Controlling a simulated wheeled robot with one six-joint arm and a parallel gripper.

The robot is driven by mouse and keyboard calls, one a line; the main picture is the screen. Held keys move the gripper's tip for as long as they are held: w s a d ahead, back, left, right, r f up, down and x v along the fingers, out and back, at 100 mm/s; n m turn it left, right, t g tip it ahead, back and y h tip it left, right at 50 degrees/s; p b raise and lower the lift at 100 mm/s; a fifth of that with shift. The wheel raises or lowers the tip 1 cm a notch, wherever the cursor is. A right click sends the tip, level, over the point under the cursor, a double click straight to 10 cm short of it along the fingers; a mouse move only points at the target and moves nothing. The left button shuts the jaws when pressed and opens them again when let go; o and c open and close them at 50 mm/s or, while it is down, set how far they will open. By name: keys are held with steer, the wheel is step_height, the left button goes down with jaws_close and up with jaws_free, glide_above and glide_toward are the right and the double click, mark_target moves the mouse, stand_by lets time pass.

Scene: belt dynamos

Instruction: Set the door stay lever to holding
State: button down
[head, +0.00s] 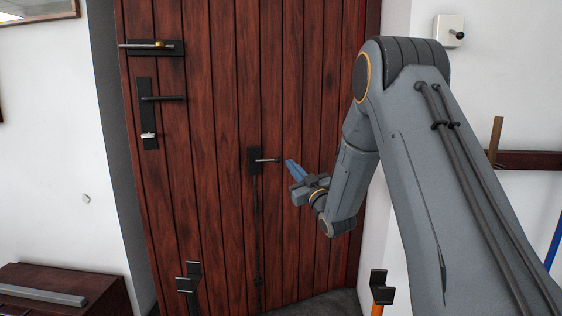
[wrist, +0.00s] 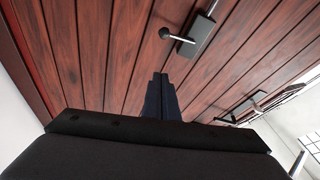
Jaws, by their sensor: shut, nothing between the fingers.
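The door stay lever (head: 267,160) is a thin rod with a ball tip on a small dark plate (head: 254,161), low on a red-brown plank door (head: 222,110). It points right, about level, in the head view. A thin dark rod runs down the door below the plate. The wrist view shows the lever's ball tip (wrist: 165,33) and its plate (wrist: 197,34) above the fingertips. My gripper (head: 291,164) is shut and empty, with blue fingers just right of the lever's tip. In the wrist view the closed fingers (wrist: 161,85) appear apart from the lever.
Higher on the door are a sliding bolt (head: 156,46) and a door handle (head: 162,98). A white wall box (head: 449,31) is at upper right. Black brackets stand low in front, at left (head: 189,283) and right (head: 379,287). A wooden chest (head: 70,285) is at lower left.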

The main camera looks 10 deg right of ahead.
steer(key=w+a+p, duration=0.1)
steer(key=w+a, duration=0.1)
steer(key=w, duration=0.8)
steer(key=shift+w+f, duration=0.2)
steer(key=shift+w, duration=0.15)
